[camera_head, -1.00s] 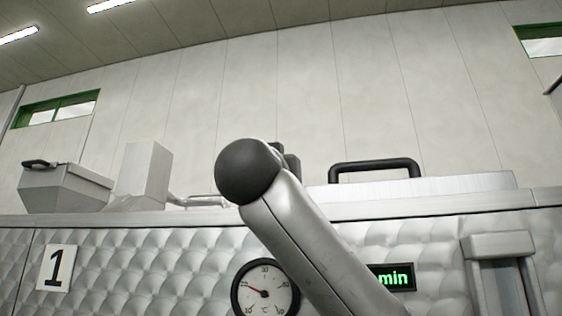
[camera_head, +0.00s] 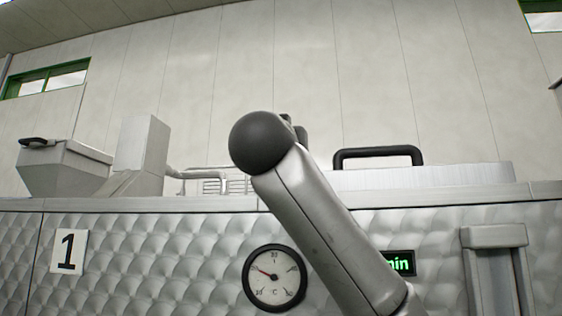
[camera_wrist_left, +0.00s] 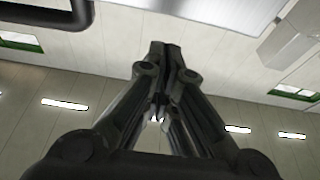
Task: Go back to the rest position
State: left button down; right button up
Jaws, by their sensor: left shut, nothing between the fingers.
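My left gripper (camera_wrist_left: 165,50) shows in the left wrist view, its dark fingers closed together at the tips with nothing between them. The wall and ceiling lights lie behind it there. In the head view a silver arm link (camera_head: 325,235) of mine with a round black end rises from the lower right across the machine front. A small dark part shows just behind the round end; I cannot tell whether it is the gripper. My right gripper is in neither view.
A quilted metal machine (camera_head: 160,245) fills the lower head view, with a dial gauge (camera_head: 274,278), a green display (camera_head: 401,263) partly behind my arm, and a number 1 plate (camera_head: 67,252). On top are a lid with a black handle (camera_head: 378,152) and a grey hopper (camera_head: 62,170).

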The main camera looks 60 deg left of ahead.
pick_arm(q)
jog(key=s+d+f, duration=0.4)
jog(key=d+f, duration=0.1)
jog(key=shift+d+f+b, duration=0.2)
jog(key=shift+f+b, duration=0.1)
jog(key=shift+f, duration=0.05)
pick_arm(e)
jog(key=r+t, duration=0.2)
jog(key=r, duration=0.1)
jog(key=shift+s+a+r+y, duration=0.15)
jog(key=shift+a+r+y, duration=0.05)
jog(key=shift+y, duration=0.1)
